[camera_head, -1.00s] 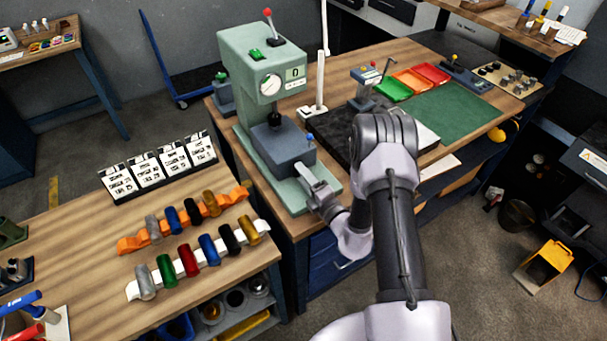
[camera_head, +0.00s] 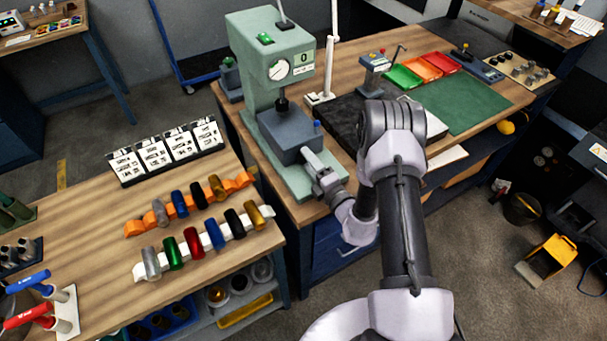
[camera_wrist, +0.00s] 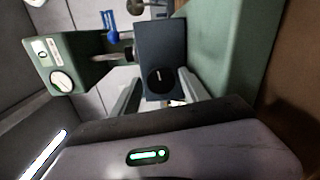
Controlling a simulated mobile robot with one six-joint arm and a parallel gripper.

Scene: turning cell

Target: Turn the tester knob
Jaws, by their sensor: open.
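The green tester (camera_head: 250,90) stands on the wooden bench, with a round dial (camera_head: 278,70) and a small display reading 0 (camera_head: 304,59). Its dark blue-grey block (camera_head: 288,138) sits on the green base below the spindle. In the wrist view, a round black knob (camera_wrist: 160,80) with a pale mark is on the face of the block (camera_wrist: 158,40). My gripper (camera_head: 312,160) is open at the front of the block in the head view. In the wrist view, my gripper's fingers (camera_wrist: 158,92) lie on either side of the knob. Contact cannot be told. The head view does not show the knob.
A small blue handle (camera_head: 317,126) stands beside the block. A black plate (camera_head: 345,115) and green mat (camera_head: 460,108) lie to the right. The left bench (camera_head: 90,235) holds coloured cylinders on orange and white racks.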

